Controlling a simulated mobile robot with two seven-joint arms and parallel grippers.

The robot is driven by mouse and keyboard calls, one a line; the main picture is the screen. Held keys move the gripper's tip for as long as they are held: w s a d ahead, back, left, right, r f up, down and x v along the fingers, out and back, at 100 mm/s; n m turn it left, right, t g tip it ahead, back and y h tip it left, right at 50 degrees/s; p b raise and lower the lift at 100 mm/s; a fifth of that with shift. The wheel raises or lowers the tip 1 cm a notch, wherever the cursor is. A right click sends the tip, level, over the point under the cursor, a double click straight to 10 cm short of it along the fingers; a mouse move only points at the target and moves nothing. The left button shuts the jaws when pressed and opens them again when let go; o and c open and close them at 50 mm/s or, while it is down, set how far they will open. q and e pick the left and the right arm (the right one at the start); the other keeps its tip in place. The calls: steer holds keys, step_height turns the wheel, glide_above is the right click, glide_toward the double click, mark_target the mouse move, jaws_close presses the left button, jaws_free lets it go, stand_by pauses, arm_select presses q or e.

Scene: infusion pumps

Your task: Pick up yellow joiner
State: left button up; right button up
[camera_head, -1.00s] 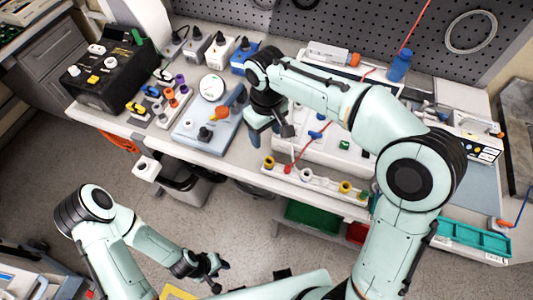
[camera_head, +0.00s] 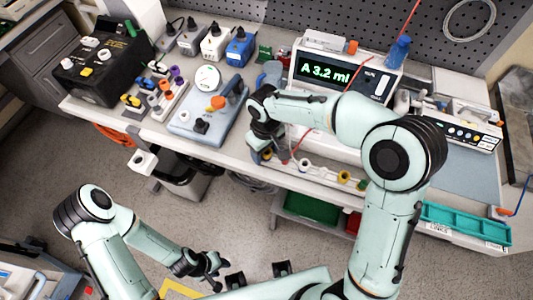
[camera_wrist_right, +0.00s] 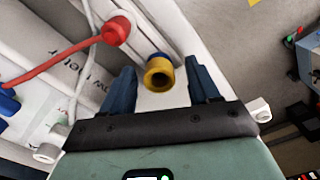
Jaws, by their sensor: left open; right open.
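The yellow joiner (camera_wrist_right: 158,75) is a short yellow ring with a dark hole and a blue part behind it. In the right wrist view it lies between the two dark blue fingers of my right gripper (camera_wrist_right: 164,88), with a gap on each side. In the head view my right gripper (camera_head: 262,150) is low at the front edge of the bench, with the joiner (camera_head: 268,155) partly hidden beside its fingers. Another yellow ring (camera_head: 344,177) sits further right on the same white rail. My left gripper (camera_head: 212,283) is open and empty, low and away from the bench.
A red connector (camera_wrist_right: 116,31) with a red line is close to my right gripper. The white rail (camera_head: 318,173) runs along the bench front. A pump with a lit display (camera_head: 325,72) stands behind. A grey-blue device (camera_head: 207,120) is to the left.

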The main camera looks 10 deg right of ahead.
steer(key=c, duration=1.1)
steer(key=shift+o, duration=0.2)
steer(key=shift+r, duration=0.15)
